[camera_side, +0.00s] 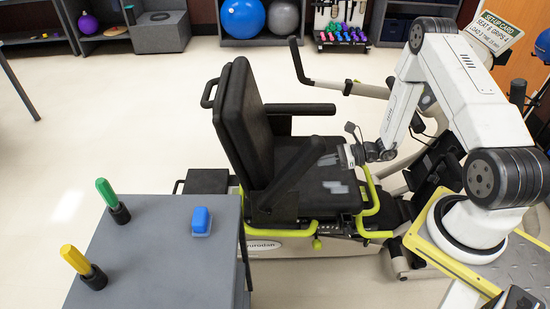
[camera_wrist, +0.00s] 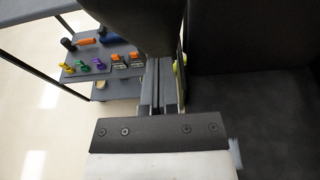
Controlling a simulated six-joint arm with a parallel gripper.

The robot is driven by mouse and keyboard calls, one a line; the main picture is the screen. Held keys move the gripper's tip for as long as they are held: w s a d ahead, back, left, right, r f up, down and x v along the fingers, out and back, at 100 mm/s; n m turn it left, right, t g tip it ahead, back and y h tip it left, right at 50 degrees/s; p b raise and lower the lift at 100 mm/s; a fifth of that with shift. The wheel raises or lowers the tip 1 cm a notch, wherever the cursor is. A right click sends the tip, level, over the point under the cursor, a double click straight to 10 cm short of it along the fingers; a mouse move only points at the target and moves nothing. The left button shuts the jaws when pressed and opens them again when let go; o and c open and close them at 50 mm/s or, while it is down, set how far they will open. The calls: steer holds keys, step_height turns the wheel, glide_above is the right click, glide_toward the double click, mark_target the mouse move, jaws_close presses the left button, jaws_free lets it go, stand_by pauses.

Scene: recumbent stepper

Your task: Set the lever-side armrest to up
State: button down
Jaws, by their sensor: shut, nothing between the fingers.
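The recumbent stepper's black seat (camera_side: 305,180) and backrest (camera_side: 245,125) stand in the middle of the side view. The near armrest (camera_side: 292,172) is tilted, its front end higher than its rear end. The far armrest (camera_side: 300,108) lies about level. A yellow-green lever (camera_side: 317,243) shows low on the near side of the seat. My gripper (camera_side: 328,159) is shut and empty, beside the near armrest's raised front end; I cannot tell whether they touch. In the wrist view, my gripper's fingers (camera_wrist: 162,75) are together below a dark padded part (camera_wrist: 138,22), probably this armrest.
A grey table (camera_side: 165,250) at the front left holds a green-handled tool (camera_side: 107,195), a yellow-handled tool (camera_side: 77,260) and a blue block (camera_side: 201,221). Yellow-green handles (camera_side: 372,190) flank the seat front. Open floor (camera_side: 130,110) lies left of the machine.

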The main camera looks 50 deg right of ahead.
steer(key=shift+w+a+r, duration=0.25)
steer(key=shift+w+a, duration=0.05)
steer(key=shift+w+a+r, duration=0.1)
stand_by(0.3)
steer(key=shift+w+a+r+g+h, duration=0.4)
steer(key=shift+w+a+r, duration=0.25)
steer(key=shift+r, duration=0.05)
steer(key=w+a+r+g+h, duration=0.1)
steer(key=w+a, duration=0.1)
steer(key=w+a+r, duration=0.1)
steer(key=w+a, duration=0.1)
steer(key=w+a+r+g+h, duration=0.1)
steer(key=w+a, duration=0.1)
steer(key=shift+w+a+r+g+h, duration=0.15)
steer(key=shift+r+g+h, duration=0.15)
steer(key=shift+w+a+r, duration=0.1)
steer(key=shift+w+a, duration=0.55)
